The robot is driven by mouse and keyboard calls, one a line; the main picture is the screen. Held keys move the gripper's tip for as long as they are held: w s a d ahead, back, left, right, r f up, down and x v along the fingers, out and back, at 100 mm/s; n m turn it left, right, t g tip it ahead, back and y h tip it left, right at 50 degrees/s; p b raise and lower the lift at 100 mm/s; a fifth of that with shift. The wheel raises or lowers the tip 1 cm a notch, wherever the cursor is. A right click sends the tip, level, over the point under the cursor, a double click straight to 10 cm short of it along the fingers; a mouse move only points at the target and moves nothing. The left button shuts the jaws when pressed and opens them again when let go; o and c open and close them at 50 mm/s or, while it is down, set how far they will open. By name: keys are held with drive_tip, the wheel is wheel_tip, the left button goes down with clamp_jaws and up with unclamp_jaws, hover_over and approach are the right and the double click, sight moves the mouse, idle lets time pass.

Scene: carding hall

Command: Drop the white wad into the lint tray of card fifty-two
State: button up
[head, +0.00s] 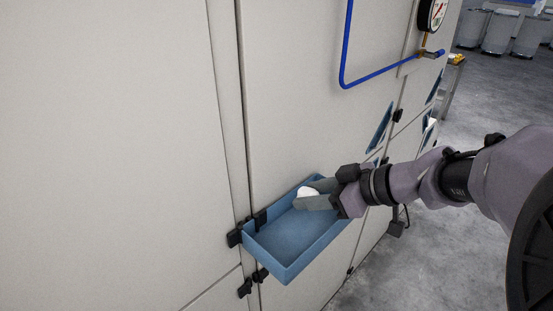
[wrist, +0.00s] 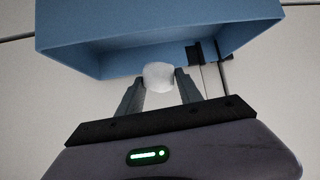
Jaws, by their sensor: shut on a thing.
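The white wad (head: 307,192) is between the fingertips of my gripper (head: 316,193), which is shut on it. The wad also shows in the wrist view (wrist: 158,76), with a finger of my gripper (wrist: 160,84) on each side. In the head view the wad appears over the far right part of a blue lint tray (head: 283,266). The tray juts out from the pale machine front and looks empty. The tray (wrist: 90,58) also shows in the wrist view, behind the wad. I cannot read a card number on the machine.
Pale machine panels (head: 120,130) stand close behind the tray. Black latches (head: 234,238) sit at its left end. A blue pipe (head: 345,50) and a gauge (head: 432,14) are above. Grey drums (head: 499,31) stand far back right. The floor (head: 420,260) at right is clear.

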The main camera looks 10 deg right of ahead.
drive_tip(key=shift+a+f, duration=0.1)
drive_tip(key=shift+f, duration=0.8)
drive_tip(key=o, duration=1.4)
